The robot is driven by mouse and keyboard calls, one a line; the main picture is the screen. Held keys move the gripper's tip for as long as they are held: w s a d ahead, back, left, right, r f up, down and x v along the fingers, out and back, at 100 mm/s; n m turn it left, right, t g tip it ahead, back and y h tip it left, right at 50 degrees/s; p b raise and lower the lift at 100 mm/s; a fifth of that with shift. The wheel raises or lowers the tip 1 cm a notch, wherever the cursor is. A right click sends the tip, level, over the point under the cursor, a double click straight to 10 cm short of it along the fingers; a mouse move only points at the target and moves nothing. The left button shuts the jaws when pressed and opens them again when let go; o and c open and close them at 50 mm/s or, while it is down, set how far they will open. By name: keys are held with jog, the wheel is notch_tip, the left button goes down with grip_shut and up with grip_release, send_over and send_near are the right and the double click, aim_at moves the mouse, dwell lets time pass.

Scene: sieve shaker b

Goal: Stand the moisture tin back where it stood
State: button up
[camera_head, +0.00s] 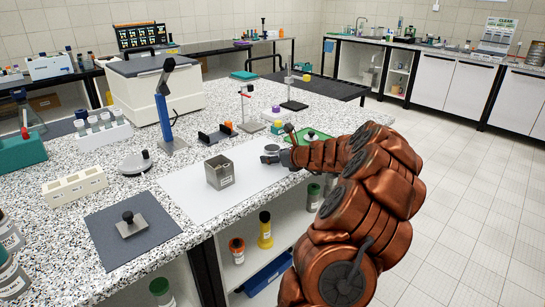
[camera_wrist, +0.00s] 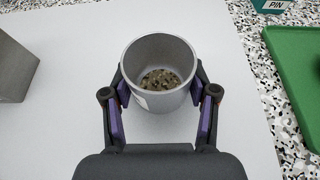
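The moisture tin (camera_wrist: 158,99) is a round grey metal cup with a pale label patch and brown granules inside. In the wrist view it sits between the two fingertips of my gripper (camera_wrist: 160,88), whose purple-lined pads meet its sides. My gripper looks shut on it. In the head view the tin (camera_head: 271,151) is small, at the end of my arm, over the right part of the white sheet (camera_head: 190,190). I cannot tell whether its base touches the sheet or is slightly above it.
A square grey metal container (camera_head: 219,172) stands on the sheet, left of the tin. A green tray (camera_wrist: 297,75) lies to the right. A dark mat (camera_head: 105,247) with a handled plate (camera_head: 131,228) is at front left. A balance-like round device (camera_head: 135,164) and blue stand (camera_head: 170,120) are farther back.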

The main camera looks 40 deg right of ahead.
jog(key=o, duration=0.4)
jog(key=shift+c, duration=0.2)
jog(key=shift+r, duration=0.15)
jog(key=v, duration=1.2)
